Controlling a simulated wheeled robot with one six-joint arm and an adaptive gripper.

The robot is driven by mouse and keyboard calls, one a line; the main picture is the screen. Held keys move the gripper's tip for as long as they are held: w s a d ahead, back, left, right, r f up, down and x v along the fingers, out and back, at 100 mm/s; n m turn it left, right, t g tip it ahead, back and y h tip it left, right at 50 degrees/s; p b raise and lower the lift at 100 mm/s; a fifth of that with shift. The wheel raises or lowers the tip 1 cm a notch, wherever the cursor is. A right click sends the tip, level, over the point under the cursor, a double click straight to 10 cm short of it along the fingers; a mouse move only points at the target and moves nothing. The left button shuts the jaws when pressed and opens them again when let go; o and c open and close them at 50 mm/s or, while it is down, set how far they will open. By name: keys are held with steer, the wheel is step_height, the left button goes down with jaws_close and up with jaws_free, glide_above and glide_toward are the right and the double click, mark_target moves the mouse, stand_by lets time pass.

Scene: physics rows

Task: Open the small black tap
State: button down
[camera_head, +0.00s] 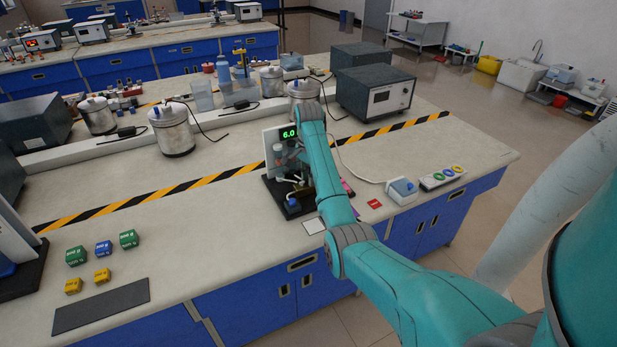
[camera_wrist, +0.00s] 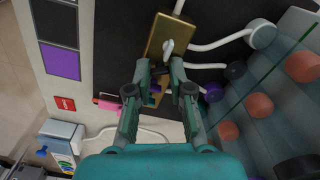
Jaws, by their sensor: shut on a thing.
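My gripper (camera_wrist: 160,69) shows in the wrist view, with its two fingers on either side of a small dark piece, which looks like the small black tap (camera_wrist: 160,75). The fingers hide most of it, so its angle is hard to tell. A brass block (camera_wrist: 170,37) with a pale lever on it lies just beyond the fingertips. White tubes run from it to the right. In the head view my arm covers the gripper, and the apparatus stand shows beside it with a green display (camera_head: 288,133) reading 6.0.
Close to the fingers on the right are a purple knob (camera_wrist: 214,92) and a clear panel with orange discs (camera_wrist: 260,105). A pink item (camera_wrist: 107,104) lies left of the fingers. A white box (camera_head: 402,190) stands right of the stand.

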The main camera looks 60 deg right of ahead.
stand_by(0.4)
steer(key=c, duration=1)
jaws_free()
steer(key=shift+c, duration=0.2)
